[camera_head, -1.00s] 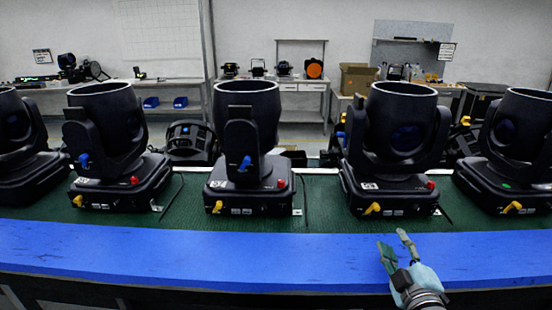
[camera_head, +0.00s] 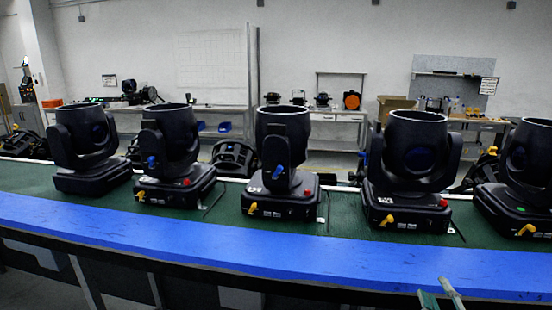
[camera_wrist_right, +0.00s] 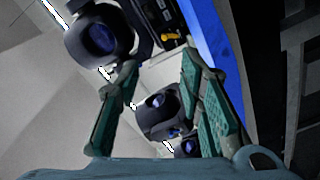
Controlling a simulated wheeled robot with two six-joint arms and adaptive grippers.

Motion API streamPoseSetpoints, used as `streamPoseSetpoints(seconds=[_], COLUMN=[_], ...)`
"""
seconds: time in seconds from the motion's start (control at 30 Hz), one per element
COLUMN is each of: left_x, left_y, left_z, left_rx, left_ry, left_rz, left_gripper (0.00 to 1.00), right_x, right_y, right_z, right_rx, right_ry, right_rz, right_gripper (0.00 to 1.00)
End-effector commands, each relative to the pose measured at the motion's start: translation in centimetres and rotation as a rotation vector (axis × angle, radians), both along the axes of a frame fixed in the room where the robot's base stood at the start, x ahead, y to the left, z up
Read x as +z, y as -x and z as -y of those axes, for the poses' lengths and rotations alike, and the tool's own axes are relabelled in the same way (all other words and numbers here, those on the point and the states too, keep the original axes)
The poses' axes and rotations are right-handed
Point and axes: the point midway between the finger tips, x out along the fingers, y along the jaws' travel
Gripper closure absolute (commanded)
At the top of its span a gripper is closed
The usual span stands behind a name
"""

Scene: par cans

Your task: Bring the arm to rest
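My right gripper (camera_head: 440,296) shows only by its fingertips at the bottom edge of the head view, in front of the blue table edge. In the right wrist view my right gripper (camera_wrist_right: 158,100) has its two green-padded fingers spread apart, with nothing between the pads. Par cans in the background show through the gap. The left gripper is in neither view. Several black par cans stand upright in a row on the green bench top, among them a middle one (camera_head: 283,155) and one to its right (camera_head: 408,170).
The bench's blue front strip (camera_head: 230,247) is bare. Yellow and red connectors stick out from the par can bases. At the back stand shelves, a whiteboard (camera_head: 211,66) and a cardboard box (camera_head: 396,104). Open floor lies at the lower left (camera_head: 30,290).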

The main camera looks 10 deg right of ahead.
Motion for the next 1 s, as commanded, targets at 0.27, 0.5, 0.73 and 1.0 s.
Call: streamPoseSetpoints(seconds=[0.27,0.5,0.73,1.0], left_x=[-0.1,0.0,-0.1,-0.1], left_y=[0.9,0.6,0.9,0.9], left_z=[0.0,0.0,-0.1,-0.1], left_rx=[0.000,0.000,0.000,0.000], left_ry=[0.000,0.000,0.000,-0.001], left_rz=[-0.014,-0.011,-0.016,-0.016], left_gripper=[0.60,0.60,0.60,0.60], right_x=[-5.0,-11.9,-23.7,-44.4], right_y=[0.0,1.0,5.6,22.5], right_z=[2.2,5.1,8.2,4.2], right_rx=[-0.006,-0.051,-0.147,-0.375], right_ry=[0.015,-0.028,-0.166,-0.561], right_rz=[-0.131,-0.278,-0.494,-0.850], right_gripper=[0.66,0.66,0.66,0.66])
